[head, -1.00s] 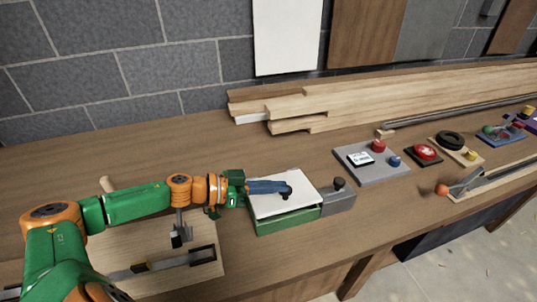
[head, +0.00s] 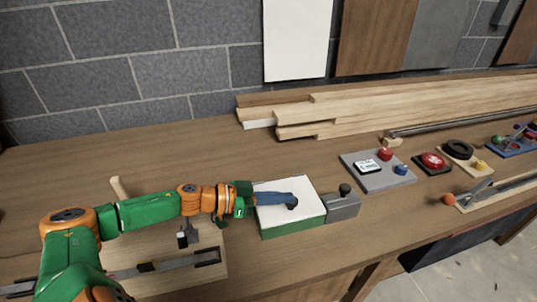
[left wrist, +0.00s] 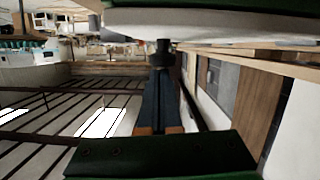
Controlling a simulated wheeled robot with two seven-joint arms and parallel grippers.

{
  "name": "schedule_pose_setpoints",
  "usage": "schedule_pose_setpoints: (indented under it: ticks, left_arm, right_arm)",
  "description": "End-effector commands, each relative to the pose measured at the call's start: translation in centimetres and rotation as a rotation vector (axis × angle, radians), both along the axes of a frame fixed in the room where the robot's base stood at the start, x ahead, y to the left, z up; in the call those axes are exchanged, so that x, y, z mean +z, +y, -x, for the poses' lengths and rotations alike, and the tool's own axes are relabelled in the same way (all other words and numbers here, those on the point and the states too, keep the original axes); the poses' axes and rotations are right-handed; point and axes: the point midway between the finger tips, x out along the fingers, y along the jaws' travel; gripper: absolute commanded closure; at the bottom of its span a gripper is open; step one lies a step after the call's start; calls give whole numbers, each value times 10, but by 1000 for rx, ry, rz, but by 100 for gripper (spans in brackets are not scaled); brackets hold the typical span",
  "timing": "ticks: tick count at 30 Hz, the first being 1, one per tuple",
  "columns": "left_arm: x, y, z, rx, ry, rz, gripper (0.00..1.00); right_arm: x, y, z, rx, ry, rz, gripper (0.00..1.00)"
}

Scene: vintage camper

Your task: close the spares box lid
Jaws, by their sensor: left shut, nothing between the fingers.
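The spares box (head: 294,229) is a green box on the bench with a white lid (head: 283,187) on top. The lid lies flat, with no gap showing along the front edge in the head view. My left gripper (head: 288,200), with blue fingers, reaches in from the left over the lid. Its fingers are shut with nothing between them. A dark piece shows at their tips; I cannot tell whether it is fingertip pad or a lid knob. In the left wrist view the fingers (left wrist: 160,75) point at the pale lid (left wrist: 215,23) along the top edge. My right gripper is not in view.
A grey block with a dark knob (head: 343,206) adjoins the box's right side. A grey panel with buttons (head: 378,178) and a red button (head: 433,160) stand farther right. Stacked planks (head: 300,115) lie behind. Bare bench lies in front of the box.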

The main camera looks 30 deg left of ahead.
Motion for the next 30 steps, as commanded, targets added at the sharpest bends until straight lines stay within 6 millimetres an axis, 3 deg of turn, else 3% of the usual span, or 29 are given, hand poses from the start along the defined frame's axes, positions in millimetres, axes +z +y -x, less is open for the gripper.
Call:
schedule_pose_setpoints:
  ticks: [8,10,13,17,20,30]
  left_arm:
    - [53,3,1,3,1,1,100]
    - [39,11,10,6,11,-2,100]
    - [43,21,23,1,11,-5,100]
    - [54,34,38,2,10,-3,100]
    - [67,50,54,5,10,-1,100]
    - [64,67,74,2,1,-1,100]
  right_arm:
    - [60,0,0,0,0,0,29]
    - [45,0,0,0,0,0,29]
    - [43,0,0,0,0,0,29]
    - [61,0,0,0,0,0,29]
    - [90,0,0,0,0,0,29]
    - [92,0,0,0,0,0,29]
